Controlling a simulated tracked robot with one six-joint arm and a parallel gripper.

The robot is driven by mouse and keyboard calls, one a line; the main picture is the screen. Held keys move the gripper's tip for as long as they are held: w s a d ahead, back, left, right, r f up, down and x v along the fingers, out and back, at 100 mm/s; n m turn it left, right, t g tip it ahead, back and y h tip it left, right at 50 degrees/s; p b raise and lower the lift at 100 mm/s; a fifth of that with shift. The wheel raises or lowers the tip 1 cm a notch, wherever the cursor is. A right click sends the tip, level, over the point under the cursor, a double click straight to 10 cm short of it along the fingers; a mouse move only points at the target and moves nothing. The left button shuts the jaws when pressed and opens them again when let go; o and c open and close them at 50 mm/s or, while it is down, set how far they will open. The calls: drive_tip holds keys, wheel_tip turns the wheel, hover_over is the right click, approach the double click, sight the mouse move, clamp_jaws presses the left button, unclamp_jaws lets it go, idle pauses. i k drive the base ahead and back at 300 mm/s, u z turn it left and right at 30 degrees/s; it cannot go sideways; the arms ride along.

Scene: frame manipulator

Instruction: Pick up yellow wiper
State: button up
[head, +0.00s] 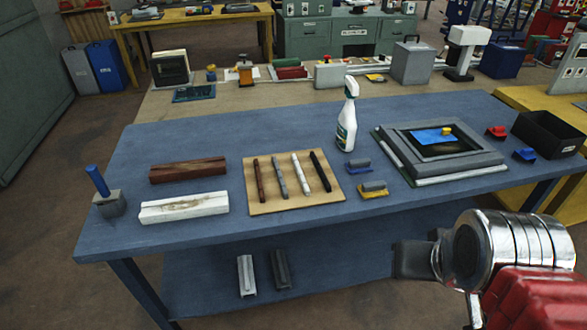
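A small yellow wiper (373,191) with a grey block-like top lies near the front edge of the blue table (300,222), right of the tan board. A smaller yellow piece (446,131) sits at the edge of the blue sheet inside the grey frame (445,165); I cannot tell exactly what it is. My gripper (410,260) is at the lower right, in front of the table edge, with its dark end pointing left. It is apart from both yellow things. Its fingers are not clear enough to show whether they are open or shut.
A blue wiper (358,168) lies just behind the yellow one. A white spray bottle (347,120) stands behind them. Red (496,132) and blue (524,154) pieces and a black bin (549,134) are at the right. The tan board (292,180) holds several bars.

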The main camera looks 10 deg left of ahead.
sight(373, 190)
drive_tip(key=u, duration=0.25)
drive_tip(key=i, duration=0.4)
drive_tip(key=u, duration=0.6)
drive_tip(key=i, duration=0.75)
drive_tip(key=u, duration=0.25)
